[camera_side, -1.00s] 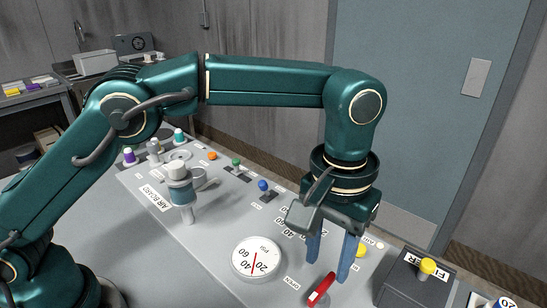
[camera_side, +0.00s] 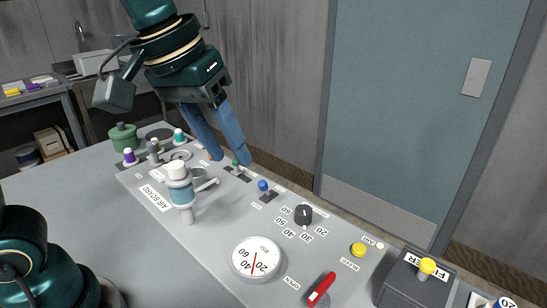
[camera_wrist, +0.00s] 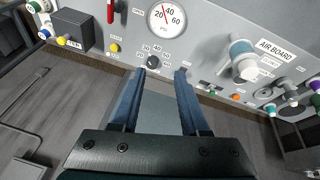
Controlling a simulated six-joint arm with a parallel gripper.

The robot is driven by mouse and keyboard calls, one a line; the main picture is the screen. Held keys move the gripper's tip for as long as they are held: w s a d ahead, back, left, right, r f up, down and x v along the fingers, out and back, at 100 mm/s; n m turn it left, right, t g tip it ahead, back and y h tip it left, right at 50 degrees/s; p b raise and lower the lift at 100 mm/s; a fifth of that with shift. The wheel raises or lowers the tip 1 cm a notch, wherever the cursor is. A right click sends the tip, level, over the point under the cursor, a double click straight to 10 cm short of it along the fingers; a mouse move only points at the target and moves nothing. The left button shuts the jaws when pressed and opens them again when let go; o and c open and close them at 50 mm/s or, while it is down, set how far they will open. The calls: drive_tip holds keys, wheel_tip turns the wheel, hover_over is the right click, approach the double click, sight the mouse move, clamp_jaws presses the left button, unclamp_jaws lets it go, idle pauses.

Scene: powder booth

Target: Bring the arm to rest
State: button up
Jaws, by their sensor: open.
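My gripper (camera_side: 231,162) is raised above the far side of the grey air board (camera_side: 218,238) in the side view, its two blue fingers apart with nothing between them. In the wrist view my gripper (camera_wrist: 160,72) is also open and empty, with the board beyond the fingertips. The board carries a round gauge (camera_side: 256,259), a red lever (camera_side: 321,289), a black knob (camera_side: 303,214) and a white-capped regulator (camera_side: 180,187). No finger is seen touching any of these.
A filter box (camera_side: 405,285) with a yellow knob (camera_side: 427,266) stands at the board's right end. A green pot (camera_side: 123,137) is at the far left end. A blue-grey door (camera_side: 420,110) and a grey wall lie behind. The space above the board's right half is clear.

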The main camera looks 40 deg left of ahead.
drive_tip(key=s+a+f+m+t, duration=0.1)
drive_tip(key=s+a+f+m, duration=0.1)
drive_tip(key=s+a+f, duration=0.3)
drive_tip(key=s+f, duration=0.2)
drive_tip(key=s, duration=0.2)
drive_tip(key=shift+a+f+m+t+y, duration=0.15)
drive_tip(key=shift+f+m+t+y, duration=0.15)
drive_tip(key=shift+f+y, duration=0.1)
